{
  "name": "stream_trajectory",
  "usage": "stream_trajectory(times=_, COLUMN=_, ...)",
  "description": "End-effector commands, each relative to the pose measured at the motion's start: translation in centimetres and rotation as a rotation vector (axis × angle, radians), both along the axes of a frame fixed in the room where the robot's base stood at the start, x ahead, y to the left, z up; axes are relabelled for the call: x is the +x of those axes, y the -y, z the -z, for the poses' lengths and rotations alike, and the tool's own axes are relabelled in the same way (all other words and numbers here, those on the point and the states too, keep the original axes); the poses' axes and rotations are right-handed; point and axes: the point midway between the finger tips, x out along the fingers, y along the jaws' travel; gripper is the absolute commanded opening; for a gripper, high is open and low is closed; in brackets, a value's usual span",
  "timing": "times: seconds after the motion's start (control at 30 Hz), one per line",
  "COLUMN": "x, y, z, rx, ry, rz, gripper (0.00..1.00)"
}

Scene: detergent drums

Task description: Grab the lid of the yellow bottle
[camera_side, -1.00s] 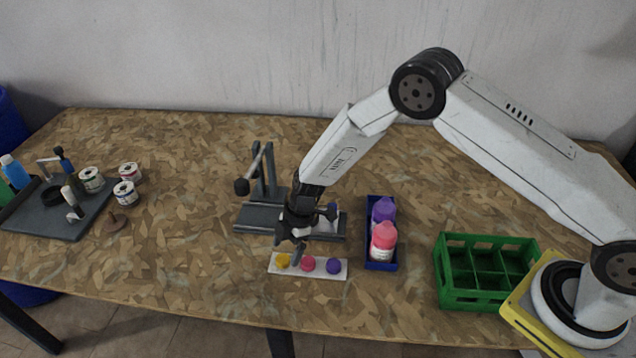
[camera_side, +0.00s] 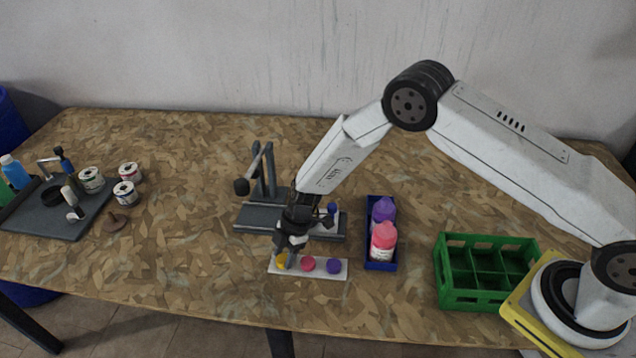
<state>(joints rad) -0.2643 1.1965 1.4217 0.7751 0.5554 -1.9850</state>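The yellow lid (camera_side: 281,262) sits at the left end of a white strip (camera_side: 321,272) on the table. A red lid (camera_side: 308,264) and a purple lid (camera_side: 334,266) sit to its right on the same strip. My gripper (camera_side: 284,255) points down at the yellow lid, with its fingers over and beside it and hiding part of it. The fingers are too small and dark to tell whether they are closed on the lid. No yellow bottle can be made out.
A grey stand with a lever (camera_side: 262,180) is just behind my gripper. A blue tray (camera_side: 381,267) holds a pink bottle (camera_side: 383,243) and a purple bottle (camera_side: 383,210). A green crate (camera_side: 470,298) with empty compartments is at right.

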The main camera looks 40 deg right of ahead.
Motion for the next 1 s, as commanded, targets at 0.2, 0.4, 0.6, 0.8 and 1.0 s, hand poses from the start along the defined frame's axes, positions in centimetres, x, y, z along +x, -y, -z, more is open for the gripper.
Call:
stream_trajectory(times=0.2, x=0.0, y=0.0, z=0.0, rx=0.000, ry=0.000, rz=0.000, gripper=0.00)
stream_trajectory(times=0.4, x=0.0, y=0.0, z=0.0, rx=0.000, ry=0.000, rz=0.000, gripper=0.00)
stream_trajectory(times=0.6, x=0.0, y=0.0, z=-0.3, rx=0.000, ry=0.001, rz=0.000, gripper=0.00)
stream_trajectory(times=0.8, x=0.1, y=0.0, z=-1.4, rx=0.001, ry=0.001, rz=0.000, gripper=0.00)
stream_trajectory(times=1.0, x=-0.2, y=0.0, z=-3.5, rx=0.002, ry=0.000, rz=0.000, gripper=0.00)
